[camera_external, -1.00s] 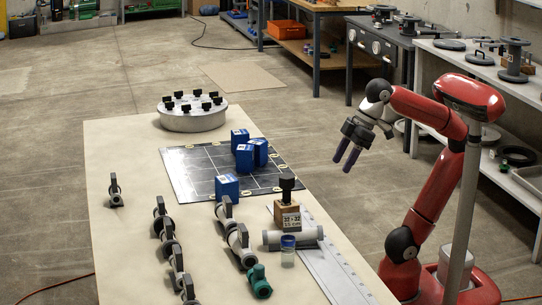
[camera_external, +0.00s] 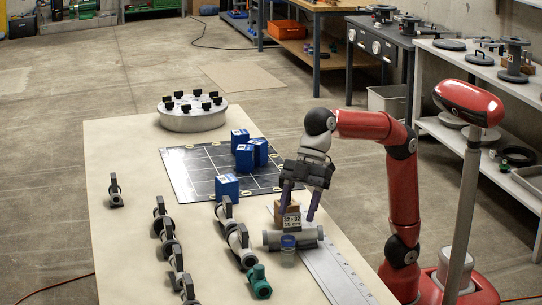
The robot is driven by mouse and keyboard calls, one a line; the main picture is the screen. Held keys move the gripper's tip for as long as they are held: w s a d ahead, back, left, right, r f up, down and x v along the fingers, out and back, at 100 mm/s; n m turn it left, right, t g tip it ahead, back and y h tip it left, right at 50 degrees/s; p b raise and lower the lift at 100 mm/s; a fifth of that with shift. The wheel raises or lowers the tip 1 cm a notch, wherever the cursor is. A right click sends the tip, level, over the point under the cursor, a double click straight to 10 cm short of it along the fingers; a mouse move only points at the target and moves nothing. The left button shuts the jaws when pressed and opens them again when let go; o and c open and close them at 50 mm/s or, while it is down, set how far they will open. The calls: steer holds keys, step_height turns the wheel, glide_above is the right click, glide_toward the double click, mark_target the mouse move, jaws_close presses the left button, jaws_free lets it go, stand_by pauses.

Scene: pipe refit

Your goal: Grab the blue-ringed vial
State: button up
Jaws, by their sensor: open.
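My gripper (camera_external: 298,212) is open and points down, above and a little behind the vial. Its two purple-tipped fingers are spread on either side of a wooden block with a label (camera_external: 290,217), as seen from this camera. The gripper hides the top of that block. I cannot tell whether the fingers touch anything.
Grey valves (camera_external: 175,262) stand in rows left of the vial, with a green fitting (camera_external: 260,282) close by. A steel ruler (camera_external: 335,272) lies to the right. Blue boxes (camera_external: 227,187) stand on a dark grid mat (camera_external: 190,175). The table's left part is mostly clear.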

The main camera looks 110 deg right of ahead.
mark_target(284, 260)
steer(key=x, duration=1)
steer(key=shift+s+d+f, duration=0.2)
steer(key=shift+d+f, duration=0.1)
steer(key=shift+f, duration=0.15)
steer(key=c, duration=1.1)
steer(key=shift+o, duration=0.2)
steer(key=shift+r, duration=0.15)
